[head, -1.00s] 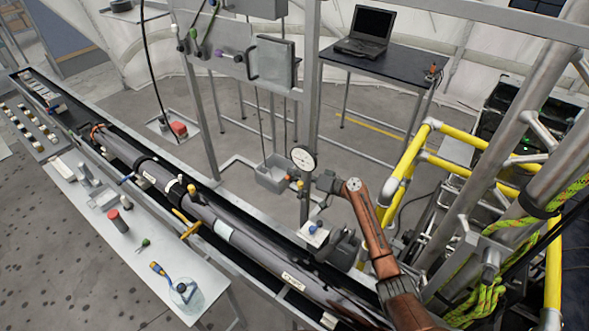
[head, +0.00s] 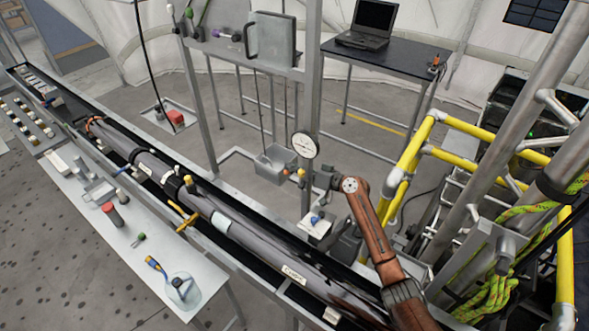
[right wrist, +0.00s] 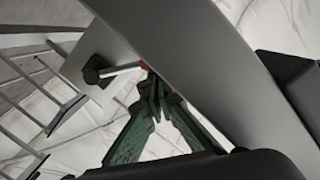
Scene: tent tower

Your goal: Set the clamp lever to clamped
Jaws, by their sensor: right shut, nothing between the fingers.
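My right gripper (head: 318,178) is shut and empty beside the upright metal post, just below the round white gauge (head: 305,146). In the right wrist view its green-padded fingers (right wrist: 156,88) come together near the orange end of a short pale lever (right wrist: 122,71). That lever has a dark pivot on a grey plate (right wrist: 88,65). It may be the clamp lever, but no label shows. Whether the fingers touch it I cannot tell. In the head view a small orange-yellow knob (head: 301,173) sits just left of the gripper. My left gripper is out of view.
A long dark tube (head: 245,236) lies in a trough across the front. The upright post (head: 311,90) stands close to the gripper. Yellow rails (head: 404,165) stand to the right of my arm. A laptop table (head: 395,70) is behind. A white bench (head: 165,245) is front left.

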